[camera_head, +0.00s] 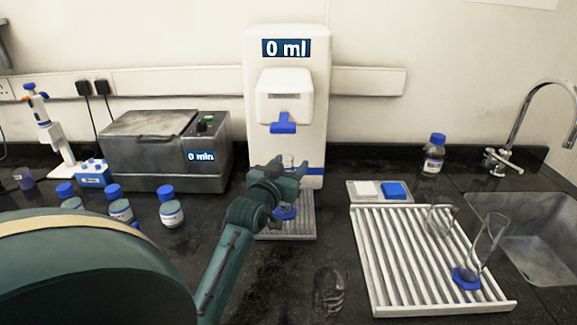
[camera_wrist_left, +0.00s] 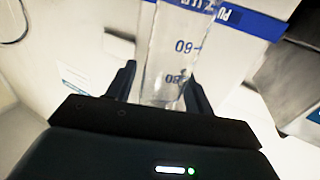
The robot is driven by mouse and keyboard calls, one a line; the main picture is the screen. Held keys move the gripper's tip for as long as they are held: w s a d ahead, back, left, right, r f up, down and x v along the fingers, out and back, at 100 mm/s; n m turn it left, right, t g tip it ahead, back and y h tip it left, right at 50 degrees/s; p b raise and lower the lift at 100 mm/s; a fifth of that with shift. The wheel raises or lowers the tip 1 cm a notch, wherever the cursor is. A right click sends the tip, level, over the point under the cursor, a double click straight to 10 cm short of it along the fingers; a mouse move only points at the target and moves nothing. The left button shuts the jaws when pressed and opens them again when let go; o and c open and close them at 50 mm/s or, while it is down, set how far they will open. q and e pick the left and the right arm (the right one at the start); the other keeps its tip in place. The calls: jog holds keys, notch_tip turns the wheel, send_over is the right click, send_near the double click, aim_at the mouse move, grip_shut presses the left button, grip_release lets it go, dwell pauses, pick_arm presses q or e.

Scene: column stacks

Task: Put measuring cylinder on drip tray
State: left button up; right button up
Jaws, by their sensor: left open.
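A clear measuring cylinder with a blue base (camera_head: 286,213) stands upright on the grey ribbed drip tray (camera_head: 300,227) under the white dispenser's blue spout. My left gripper (camera_head: 292,177) is at the cylinder, hiding much of its middle. In the left wrist view the clear graduated cylinder (camera_wrist_left: 163,70) stands between the two dark fingers. The fingers are open, one on each side of it; whether either touches the glass I cannot tell. My right gripper is not in view.
The white dispenser (camera_head: 291,80) stands behind the tray. At right is a white draining rack (camera_head: 375,270) holding a beaker (camera_head: 438,222) and another blue-based glass vessel (camera_head: 466,277). Blue-capped bottles (camera_head: 172,213) and a grey bath (camera_head: 150,160) are left. Clear glass (camera_head: 330,291) is on the front counter.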

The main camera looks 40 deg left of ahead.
pick_arm(q)
jog(key=shift+r, duration=0.15)
jog(key=b+v, duration=0.1)
jog(key=v, duration=1.1)
